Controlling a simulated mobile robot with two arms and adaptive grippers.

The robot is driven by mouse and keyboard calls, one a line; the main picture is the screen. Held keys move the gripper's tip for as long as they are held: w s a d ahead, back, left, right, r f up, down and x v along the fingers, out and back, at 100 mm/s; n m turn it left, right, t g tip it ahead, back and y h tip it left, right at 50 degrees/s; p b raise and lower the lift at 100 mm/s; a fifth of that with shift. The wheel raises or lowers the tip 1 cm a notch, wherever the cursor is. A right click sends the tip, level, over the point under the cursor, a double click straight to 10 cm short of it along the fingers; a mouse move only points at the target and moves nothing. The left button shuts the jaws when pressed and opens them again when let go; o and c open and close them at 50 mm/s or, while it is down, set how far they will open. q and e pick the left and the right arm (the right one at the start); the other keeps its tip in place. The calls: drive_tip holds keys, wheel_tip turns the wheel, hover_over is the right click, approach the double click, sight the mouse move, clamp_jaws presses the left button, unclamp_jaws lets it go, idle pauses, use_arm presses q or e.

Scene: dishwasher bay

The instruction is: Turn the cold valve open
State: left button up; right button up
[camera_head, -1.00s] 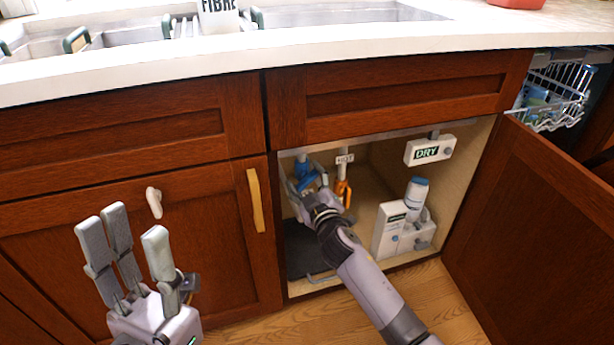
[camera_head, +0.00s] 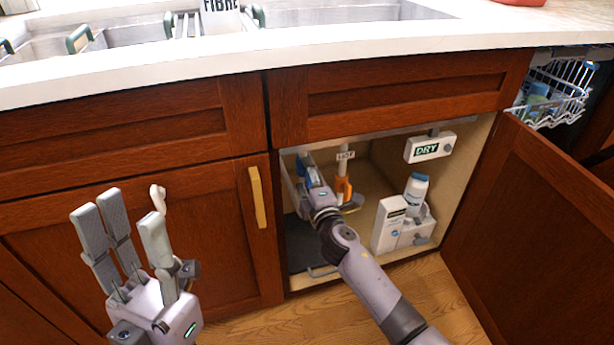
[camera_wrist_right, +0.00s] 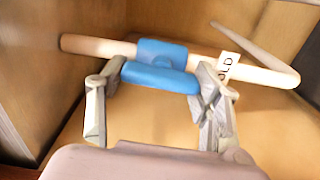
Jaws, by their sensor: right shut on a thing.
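The cold valve's blue handle (camera_wrist_right: 160,77) sits on a pale pipe (camera_wrist_right: 262,75) in the right wrist view, between the two fingers of my right gripper (camera_wrist_right: 157,100). That gripper is shut on the handle. A partly hidden "COLD" tag (camera_wrist_right: 228,66) hangs beside the right finger. In the head view the blue handle (camera_head: 309,176) shows at the left inside the open cabinet, partly covered by my right gripper (camera_head: 312,185). My left gripper (camera_head: 122,236) is open and empty in front of the closed left cabinet door.
An orange valve (camera_head: 343,189) under a "HOT" tag (camera_head: 346,155) stands just right of my right gripper. A "DRY" box (camera_head: 430,147) hangs at the cabinet's upper right, above a white bottle (camera_head: 416,190). The open door (camera_head: 540,235) bounds the right side.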

drive_tip(key=shift+f+n, duration=0.1)
drive_tip(key=shift+n, duration=0.3)
drive_tip(key=o, duration=1.2)
drive_tip(key=shift+c, duration=0.2)
drive_tip(key=v, duration=1.2)
